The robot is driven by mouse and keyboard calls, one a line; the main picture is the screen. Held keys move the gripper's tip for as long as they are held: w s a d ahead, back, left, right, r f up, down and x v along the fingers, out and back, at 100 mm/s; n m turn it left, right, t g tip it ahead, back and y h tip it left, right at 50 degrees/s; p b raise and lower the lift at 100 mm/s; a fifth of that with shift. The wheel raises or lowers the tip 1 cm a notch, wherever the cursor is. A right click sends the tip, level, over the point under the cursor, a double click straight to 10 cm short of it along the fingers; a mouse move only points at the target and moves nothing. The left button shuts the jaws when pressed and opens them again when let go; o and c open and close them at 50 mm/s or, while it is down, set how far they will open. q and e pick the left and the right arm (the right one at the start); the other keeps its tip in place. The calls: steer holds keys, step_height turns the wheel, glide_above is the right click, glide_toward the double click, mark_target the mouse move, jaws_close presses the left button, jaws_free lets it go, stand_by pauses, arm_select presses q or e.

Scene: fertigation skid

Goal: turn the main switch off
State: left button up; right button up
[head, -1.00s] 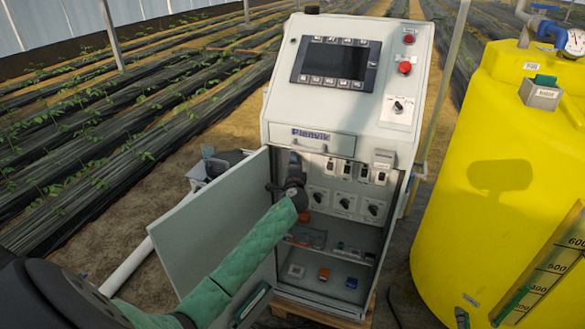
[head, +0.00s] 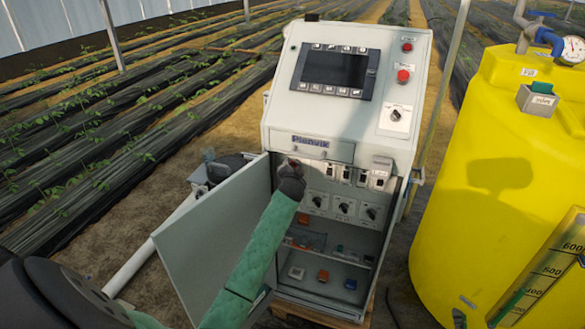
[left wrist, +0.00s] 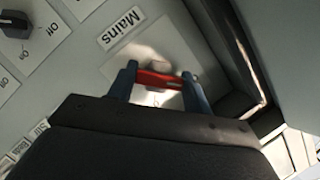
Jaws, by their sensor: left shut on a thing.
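The main switch is a red handle (left wrist: 158,78) on a pale plate in the left wrist view, beside a "Mains" label (left wrist: 121,30). The handle lies at a slant to the label's lettering. My left gripper (left wrist: 161,80) has one blue-grey finger at each end of the handle and is shut on it. In the head view my left gripper (head: 291,168) is at the upper left of the open cabinet (head: 345,125), and its wrist hides the switch. My right gripper is not in view.
The cabinet door (head: 210,245) hangs open to the left, close to my left forearm. Several black rotary switches (head: 343,208) sit right of the gripper; one also shows in the left wrist view (left wrist: 14,25). A yellow tank (head: 490,200) stands at the right.

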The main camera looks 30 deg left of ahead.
arm_select(q)
steer(key=shift+f+n, duration=0.1)
steer(key=shift+n, duration=0.3)
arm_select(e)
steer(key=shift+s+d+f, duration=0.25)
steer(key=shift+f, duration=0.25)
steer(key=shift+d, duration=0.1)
arm_select(q)
steer(key=o, duration=1)
steer(key=shift+c, duration=0.2)
steer(key=b+v, duration=0.2)
steer(key=v, duration=0.5)
steer(key=shift+s+r, duration=0.25)
steer(key=shift+s, duration=0.1)
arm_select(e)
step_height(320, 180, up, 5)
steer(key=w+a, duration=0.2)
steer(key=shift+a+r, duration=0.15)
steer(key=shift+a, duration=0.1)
arm_select(q)
steer(key=shift+d, duration=0.1)
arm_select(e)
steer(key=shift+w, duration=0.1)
